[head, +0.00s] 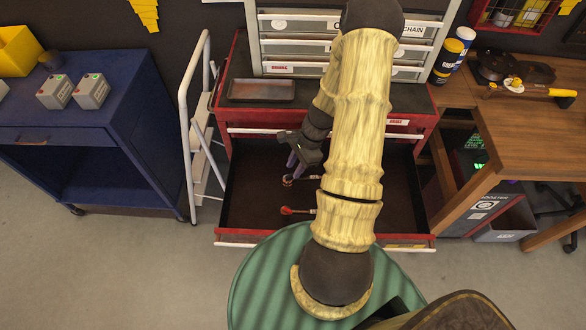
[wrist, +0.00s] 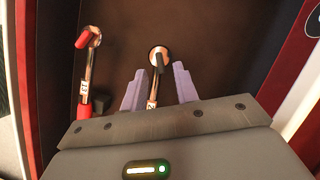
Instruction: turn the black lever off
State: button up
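The black lever (wrist: 158,64) shows in the wrist view, with a black handle at a round metal end and a metal body running down toward my gripper. In the head view it (head: 288,182) lies in the open red drawer, partly hidden by my arm. My gripper (wrist: 158,90) is open, with one purple finger on each side of the metal body and a gap visible on both sides. My gripper (head: 293,161) also shows in the head view, above the drawer. I cannot tell how deep the fingers reach.
A similar lever with a red handle (wrist: 82,40) lies to the left in the wrist view and nearer the front in the head view (head: 288,210). The drawer's red side walls (wrist: 290,55) bound the space. A white stepladder (head: 192,120) stands left of the cabinet.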

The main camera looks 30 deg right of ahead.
aim_at(290, 176)
jog(key=shift+x, duration=1.15)
grip_shut()
jog(key=shift+w+n+g, duration=0.2)
jog(key=shift+n+g, duration=0.1)
jog(key=shift+n, duration=0.6)
